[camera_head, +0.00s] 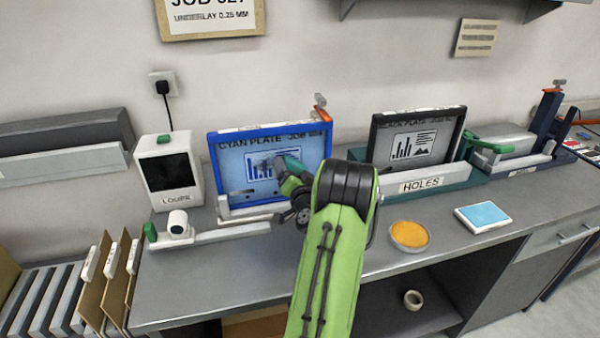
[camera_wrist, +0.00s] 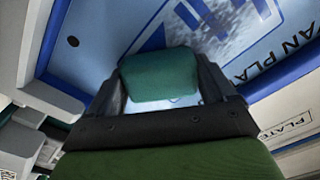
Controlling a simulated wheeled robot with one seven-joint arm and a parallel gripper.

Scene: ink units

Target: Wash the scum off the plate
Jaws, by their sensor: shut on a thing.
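The cyan plate (camera_head: 230,172) stands upright, leaning back in a blue frame, with a dark printed picture and "CYAN PLATE" lettering. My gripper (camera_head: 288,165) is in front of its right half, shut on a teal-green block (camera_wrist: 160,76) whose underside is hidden. In the wrist view the block sits between both fingers, in front of the plate (camera_wrist: 100,45). I cannot tell whether it touches the plate. A pale, speckled scum patch (camera_wrist: 232,28) lies over the print beyond the block. My arm hides the frame's lower right.
A round dish with an orange filling (camera_head: 409,235) and a light-blue pad (camera_head: 483,216) lie on the bench at right. A black-framed plate (camera_head: 418,140) stands behind the "HOLES" unit. A white "LOUPE" box (camera_head: 168,172) stands at left. The front bench edge beside the dish is clear.

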